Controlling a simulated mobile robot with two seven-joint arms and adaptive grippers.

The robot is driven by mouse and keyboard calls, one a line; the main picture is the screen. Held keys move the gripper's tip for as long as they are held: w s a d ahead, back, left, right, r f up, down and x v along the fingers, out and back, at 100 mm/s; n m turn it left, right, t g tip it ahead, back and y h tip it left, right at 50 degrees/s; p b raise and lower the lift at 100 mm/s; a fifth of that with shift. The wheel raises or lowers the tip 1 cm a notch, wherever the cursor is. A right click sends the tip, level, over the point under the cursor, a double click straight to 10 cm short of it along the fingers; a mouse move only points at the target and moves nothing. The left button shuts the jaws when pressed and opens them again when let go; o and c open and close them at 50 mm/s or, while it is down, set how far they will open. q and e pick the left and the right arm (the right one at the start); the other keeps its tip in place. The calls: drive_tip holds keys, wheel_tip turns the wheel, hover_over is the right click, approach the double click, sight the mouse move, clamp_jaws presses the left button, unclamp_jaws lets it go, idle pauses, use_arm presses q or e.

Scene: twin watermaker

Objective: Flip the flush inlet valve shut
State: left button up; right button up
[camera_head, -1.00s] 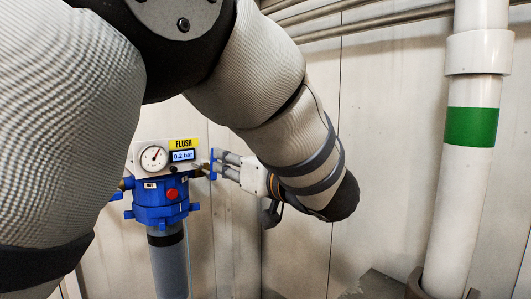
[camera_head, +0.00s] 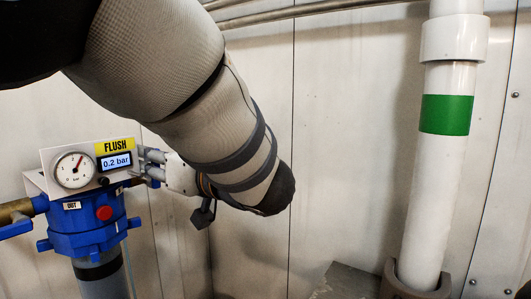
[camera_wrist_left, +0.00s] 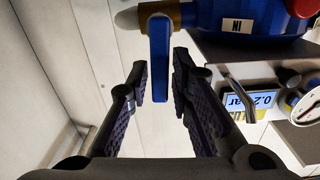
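The flush inlet valve shows in the left wrist view as a blue lever (camera_wrist_left: 159,75) at a brass fitting (camera_wrist_left: 175,15), beside the blue housing's IN label. The lever points down the picture, across the fitting's line. My left gripper (camera_wrist_left: 161,80) has its two fingers spread on either side of the lever, with narrow gaps showing. In the head view my left gripper (camera_head: 150,168) is at the right side of the blue filter housing (camera_head: 85,228), and the lever is mostly hidden there. My right gripper is not in view.
A panel with a dial gauge (camera_head: 74,169), a yellow FLUSH label (camera_head: 116,147) and a 0.2 bar display (camera_head: 116,162) sits on the housing. A red button (camera_head: 104,213) is on its front. A white pipe with a green band (camera_head: 447,115) stands right. Bare wall lies between.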

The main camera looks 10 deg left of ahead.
use_arm(q)
drive_tip(key=shift+d, duration=0.1)
drive_tip(key=shift+c, duration=0.2)
clamp_jaws()
drive_tip(key=shift+s+n, duration=0.25)
drive_tip(key=shift+n, duration=0.35)
drive_tip(key=shift+o, duration=0.2)
unclamp_jaws()
drive_tip(key=shift+r, duration=0.1)
wheel_tip(320, 180, up, 10)
drive_tip(key=shift+f, duration=0.1)
